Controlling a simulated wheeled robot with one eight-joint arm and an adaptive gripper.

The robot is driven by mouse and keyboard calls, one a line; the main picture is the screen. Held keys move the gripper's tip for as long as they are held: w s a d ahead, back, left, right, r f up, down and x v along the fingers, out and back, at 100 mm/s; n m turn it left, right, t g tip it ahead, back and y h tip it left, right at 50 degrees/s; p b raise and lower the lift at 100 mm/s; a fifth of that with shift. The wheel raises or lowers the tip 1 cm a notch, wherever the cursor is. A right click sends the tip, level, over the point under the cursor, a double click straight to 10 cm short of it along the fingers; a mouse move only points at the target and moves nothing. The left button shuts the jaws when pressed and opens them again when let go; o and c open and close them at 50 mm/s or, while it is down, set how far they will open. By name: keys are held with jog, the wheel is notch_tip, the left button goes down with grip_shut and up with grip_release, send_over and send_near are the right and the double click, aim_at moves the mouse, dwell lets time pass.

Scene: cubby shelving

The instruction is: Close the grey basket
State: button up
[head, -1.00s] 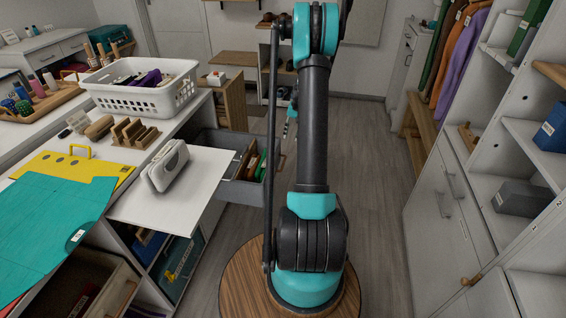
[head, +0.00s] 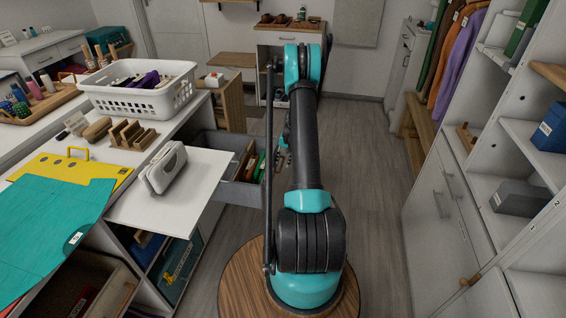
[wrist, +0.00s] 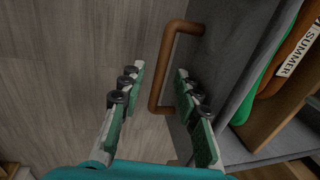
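The grey basket (head: 238,193) is pulled out from under the white counter in the head view, with its open top showing books or folders inside. In the wrist view its grey front (wrist: 212,52) carries a brown bar handle (wrist: 157,80). My gripper (wrist: 158,95) is open, with its two green-padded fingers on either side of the handle in the picture. I cannot tell whether the handle is between the fingers in depth. I see no contact with it. In the head view my arm partly hides the gripper beside the basket's front.
A white counter (head: 190,210) with a grey-white case (head: 163,168) juts out in front of the basket. A white laundry basket (head: 140,90) stands on the counter behind. White shelving (head: 435,200) lines the right. The wooden floor (head: 375,165) between is clear.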

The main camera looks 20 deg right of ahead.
jog(key=shift+f, duration=0.15)
grip_shut()
dwell(0.4)
